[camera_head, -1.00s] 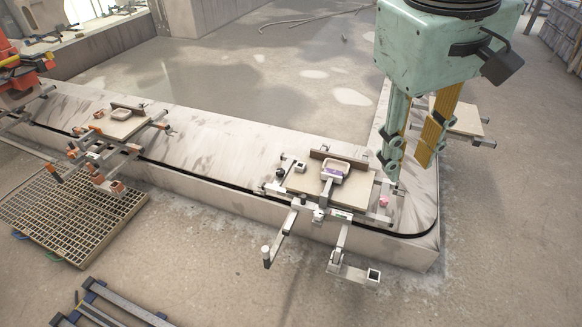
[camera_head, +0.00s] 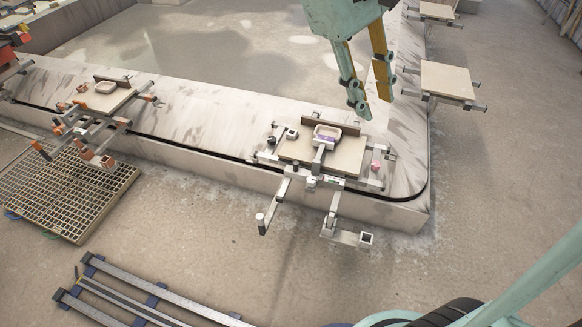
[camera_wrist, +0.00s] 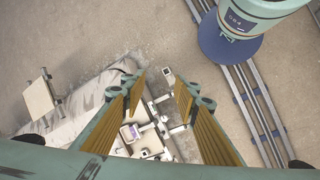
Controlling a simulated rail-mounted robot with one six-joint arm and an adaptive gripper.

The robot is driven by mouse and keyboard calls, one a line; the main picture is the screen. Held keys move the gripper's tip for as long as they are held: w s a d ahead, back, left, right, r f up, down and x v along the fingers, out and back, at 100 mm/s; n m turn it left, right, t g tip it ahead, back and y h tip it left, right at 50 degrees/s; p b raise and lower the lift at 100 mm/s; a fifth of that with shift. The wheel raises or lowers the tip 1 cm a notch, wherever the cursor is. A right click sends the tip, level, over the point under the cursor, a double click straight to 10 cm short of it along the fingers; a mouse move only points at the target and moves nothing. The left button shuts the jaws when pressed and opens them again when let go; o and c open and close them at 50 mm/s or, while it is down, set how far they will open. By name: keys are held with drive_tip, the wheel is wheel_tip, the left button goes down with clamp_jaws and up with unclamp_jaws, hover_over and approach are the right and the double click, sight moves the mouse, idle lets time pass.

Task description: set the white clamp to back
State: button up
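A board fixture (camera_head: 349,158) sits on the carousel track near its right-hand corner. On it stands a small pale dish (camera_head: 350,130) with purple inside, against a brown back strip. A whitish clamp arm (camera_head: 318,161) runs from the fixture's front edge up to the dish; I take it as the white clamp, though its details are small. My gripper (camera_head: 373,104) is open and empty, its fingers pointing down above and behind the fixture's right side. In the wrist view my gripper (camera_wrist: 158,92) has its fingers wide apart, with the fixture's parts (camera_wrist: 150,135) showing below between them.
Square metal tubes (camera_head: 345,237) stick out from the fixture's front. A pink knob (camera_head: 375,167) is at its right and a black knob (camera_head: 271,141) at its left. A similar orange-fitted fixture (camera_head: 105,100) stands left. A grating (camera_head: 75,195) and blue-ended rails (camera_head: 140,295) lie on the floor.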

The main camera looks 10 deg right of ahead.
drive_tip(key=w+a+f+n+h, duration=0.3)
drive_tip(key=w+f, duration=0.6)
drive_tip(key=w+a+f+n+h, duration=0.2)
drive_tip(key=w+a+f, duration=0.1)
drive_tip(key=w+f, duration=0.5)
drive_tip(key=w+a+f+n+h, duration=0.3)
drive_tip(key=w+f, duration=0.6)
drive_tip(key=w+a+f+n+t+h, duration=0.2)
drive_tip(key=w+a+f+n, duration=0.1)
drive_tip(key=f, duration=0.5)
drive_tip(key=w+a+f+n+t+h, duration=0.1)
drive_tip(key=w+a+f+n+t, duration=0.15)
drive_tip(key=f, duration=0.65)
drive_tip(key=n+t, duration=0.5)
approach(294, 165)
drive_tip(key=v, duration=0.3)
drive_tip(key=f+v, duration=0.1)
drive_tip(key=v, duration=0.1)
drive_tip(key=shift+w+a, duration=0.15)
drive_tip(key=shift+w, duration=0.1)
drive_tip(key=shift+r+b+x, duration=0.1)
drive_tip(key=shift+b+x, duration=0.15)
drive_tip(key=shift+x, duration=3.2)
drive_tip(key=shift+r+b+x, duration=0.15)
drive_tip(key=shift+b+x, duration=0.1)
drive_tip(key=shift+x, duration=3.2)
drive_tip(key=shift+s, duration=0.1)
clamp_jaws()
